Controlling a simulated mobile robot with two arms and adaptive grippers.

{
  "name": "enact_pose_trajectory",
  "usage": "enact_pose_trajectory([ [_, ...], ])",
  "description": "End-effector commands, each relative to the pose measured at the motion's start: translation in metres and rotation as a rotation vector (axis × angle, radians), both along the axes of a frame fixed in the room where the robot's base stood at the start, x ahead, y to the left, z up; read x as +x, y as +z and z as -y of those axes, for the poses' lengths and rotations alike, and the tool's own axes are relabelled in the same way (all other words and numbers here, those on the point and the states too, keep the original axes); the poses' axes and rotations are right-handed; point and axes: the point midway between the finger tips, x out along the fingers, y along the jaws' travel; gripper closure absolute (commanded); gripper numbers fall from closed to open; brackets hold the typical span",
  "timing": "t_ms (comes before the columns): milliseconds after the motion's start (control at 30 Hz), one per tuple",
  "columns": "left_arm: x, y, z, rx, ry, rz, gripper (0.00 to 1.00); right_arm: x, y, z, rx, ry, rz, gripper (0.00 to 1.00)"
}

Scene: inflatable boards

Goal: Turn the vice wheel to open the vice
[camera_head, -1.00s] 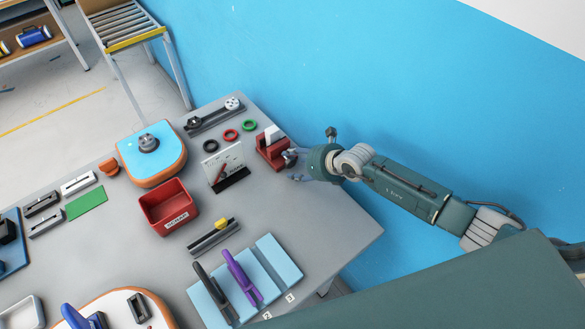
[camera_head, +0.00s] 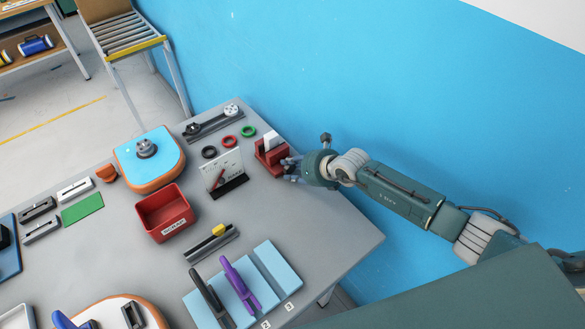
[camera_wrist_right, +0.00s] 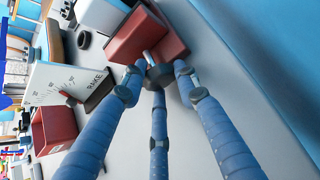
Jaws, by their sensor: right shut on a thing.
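The red vice (camera_head: 266,160) stands near the table's edge by the blue wall, with a white block (camera_head: 270,141) in its jaws. My right gripper (camera_head: 290,168) reaches it from the right. In the right wrist view the red vice (camera_wrist_right: 143,38) is at the top, and its small dark wheel (camera_wrist_right: 160,76) sits at the end of a light screw. The three blue fingers of my right gripper (camera_wrist_right: 158,80) are closed around the wheel, which partly hides behind them. My left gripper is not in view.
A white marked panel (camera_head: 225,168) on a dark foot stands left of the vice. Green (camera_head: 248,130), red (camera_head: 230,140) and black (camera_head: 209,152) rings lie behind it. A red bin (camera_head: 165,213) is further left. Bare table lies in front of the vice.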

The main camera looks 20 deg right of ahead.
Motion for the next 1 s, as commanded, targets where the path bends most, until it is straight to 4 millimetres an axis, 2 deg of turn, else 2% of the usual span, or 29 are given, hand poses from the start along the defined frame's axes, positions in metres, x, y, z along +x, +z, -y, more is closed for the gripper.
enact_pose_trajectory([
  [200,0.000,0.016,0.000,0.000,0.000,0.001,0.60,-0.002,0.001,-0.004,-0.078,0.002,0.030,0.96],
  [567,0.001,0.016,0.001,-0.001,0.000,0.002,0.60,-0.002,-0.002,-0.002,-0.102,0.001,0.038,0.96],
  [600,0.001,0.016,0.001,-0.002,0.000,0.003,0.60,-0.002,-0.002,-0.002,-0.102,0.001,0.038,0.66],
  [700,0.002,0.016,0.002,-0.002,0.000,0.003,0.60,-0.002,-0.002,-0.002,-0.102,0.001,0.038,0.49],
  [1000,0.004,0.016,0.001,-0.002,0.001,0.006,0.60,-0.001,-0.002,-0.001,-0.101,0.000,0.039,0.49],
])
